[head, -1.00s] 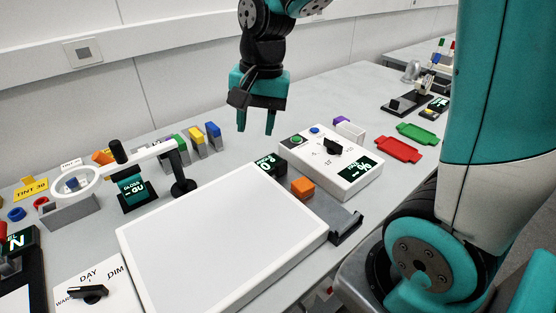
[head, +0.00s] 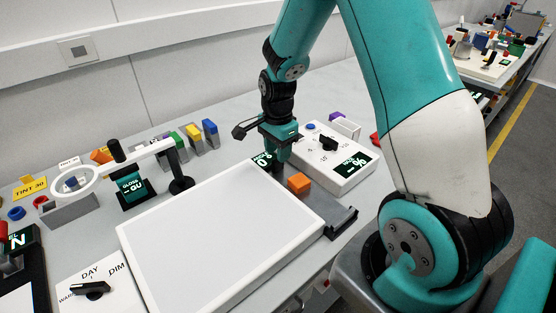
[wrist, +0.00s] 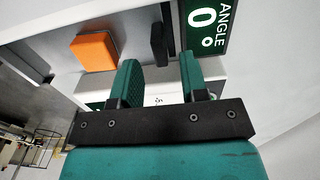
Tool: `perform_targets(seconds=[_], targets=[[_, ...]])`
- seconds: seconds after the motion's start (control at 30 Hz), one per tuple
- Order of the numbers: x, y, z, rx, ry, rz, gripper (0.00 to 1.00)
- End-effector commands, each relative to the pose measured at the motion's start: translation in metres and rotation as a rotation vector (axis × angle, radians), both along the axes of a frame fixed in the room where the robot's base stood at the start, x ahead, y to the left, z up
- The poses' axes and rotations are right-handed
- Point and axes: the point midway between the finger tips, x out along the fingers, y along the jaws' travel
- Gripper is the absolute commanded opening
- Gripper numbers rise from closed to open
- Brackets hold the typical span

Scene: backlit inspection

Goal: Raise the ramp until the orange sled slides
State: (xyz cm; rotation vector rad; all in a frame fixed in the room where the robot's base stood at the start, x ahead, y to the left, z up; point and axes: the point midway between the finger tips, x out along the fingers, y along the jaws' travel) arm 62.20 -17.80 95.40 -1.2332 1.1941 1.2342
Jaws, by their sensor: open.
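The orange sled (head: 299,183) is a small block resting on the grey ramp (head: 323,201), which lies flat between the large white panel and the control box. The sled also shows at upper left in the wrist view (wrist: 93,52). An angle display (wrist: 206,22) reads 0°; in the head view it is partly hidden behind my gripper. My gripper (head: 279,158) points down at the ramp's far end, beyond the sled. In the wrist view its fingers (wrist: 158,70) are apart, with a black upright tab (wrist: 158,43) just ahead of the gap. I cannot tell whether they touch it.
The white control box (head: 345,170) with a knob and percent display stands close right of my gripper. The white panel (head: 220,240) fills the front. A magnifier (head: 75,182) and several coloured blocks (head: 193,137) stand to the left.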

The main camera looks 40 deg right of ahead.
Motion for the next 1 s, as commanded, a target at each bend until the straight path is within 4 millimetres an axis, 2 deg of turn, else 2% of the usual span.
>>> perform_targets(seconds=[0.1,0.23,0.63,0.8,1.0], targets=[[-0.001,0.000,-0.021,0.001,0.004,0.001,0.40],[-0.001,0.000,-0.035,0.001,0.002,0.001,0.40],[0.000,0.000,-0.042,0.000,0.000,0.001,0.40],[0.000,0.000,-0.042,0.000,0.000,0.001,0.01],[0.000,0.001,-0.041,0.000,-0.002,0.002,0.00]])
